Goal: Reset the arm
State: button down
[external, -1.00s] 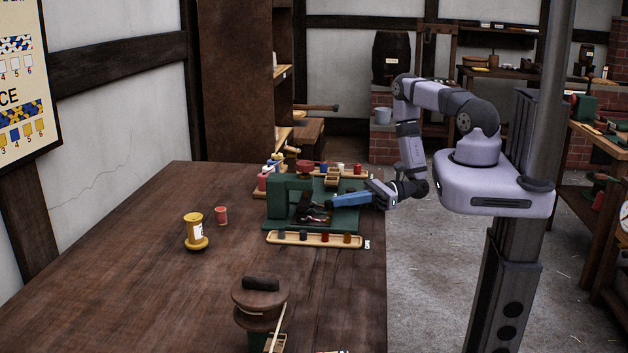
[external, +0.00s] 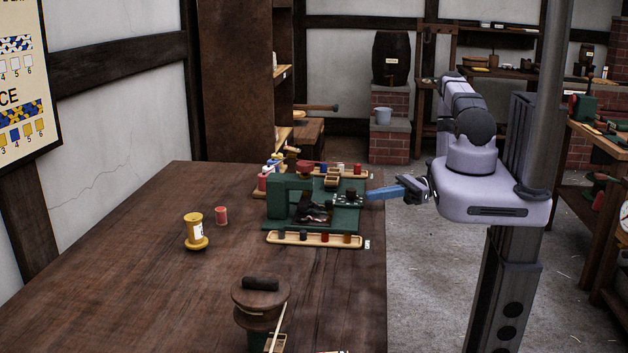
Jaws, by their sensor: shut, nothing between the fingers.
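My gripper (external: 376,193) has blue fingers and is at the right edge of the wooden table (external: 130,285), just right of the green machine (external: 281,200). Its fingers point left toward the machine and are shut with nothing between them. The arm is folded back close to its base, and the base hides part of the wrist.
A tray of several small spools (external: 315,239) lies in front of the machine. A round wooden-topped stand (external: 260,297) is at the front.

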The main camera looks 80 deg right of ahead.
jog(key=shift+b+v, duration=0.35)
jog(key=shift+v, duration=1.25)
jog(key=shift+w+a+n+g+y, duration=0.1)
jog(key=shift+a+n+g+y, duration=0.55)
jog(key=shift+n, duration=0.25)
jog(key=s+a+r+n+g+h, duration=0.2)
jog(key=a+n+g, duration=0.3)
jog(key=n+g, duration=0.45)
jog(key=s+a+r+n+g+h, duration=0.15)
jog(key=a+n+g, duration=0.25)
jog(key=n+g, duration=0.55)
jog(key=w+a+r+n+t+h+p, duration=0.1)
jog(key=w+r+n+t+h, duration=0.3)
jog(key=n, duration=0.5)
jog(key=shift+w+a+r+n+h, duration=0.2)
jog(key=shift+a+r+n+h, duration=0.3)
jog(key=shift+h, duration=0.4)
